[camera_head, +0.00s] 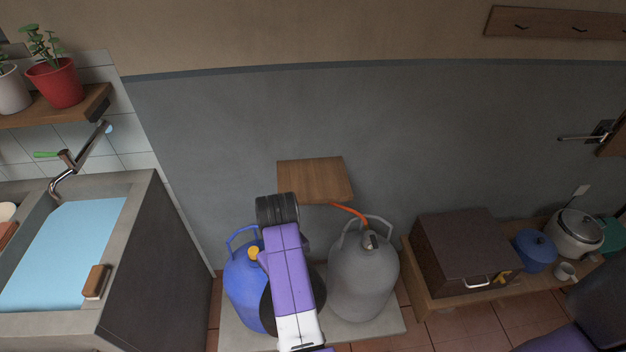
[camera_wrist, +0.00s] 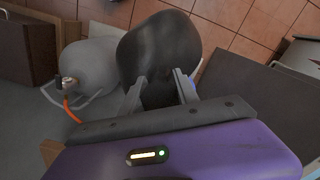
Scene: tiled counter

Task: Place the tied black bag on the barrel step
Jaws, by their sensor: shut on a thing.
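The black bag (camera_wrist: 158,45) is in my gripper (camera_wrist: 158,90); its two fingers close on the bag's neck in the wrist view. In the head view the bag (camera_head: 268,305) shows as dark edges on both sides of my purple arm, which hides its middle and my fingers. The barrel step (camera_head: 388,328) is a low pale slab under the two gas barrels. The bag appears in front of and between the barrels, over the slab. I cannot tell whether it touches the slab.
The blue barrel (camera_head: 240,275) is left of the bag, and the grey barrel (camera_head: 362,280) with its orange hose (camera_head: 348,210) is right. A small wooden shelf (camera_head: 315,180) is on the wall above. A sink unit (camera_head: 150,270) stands left, and a low bench (camera_head: 440,307) right.

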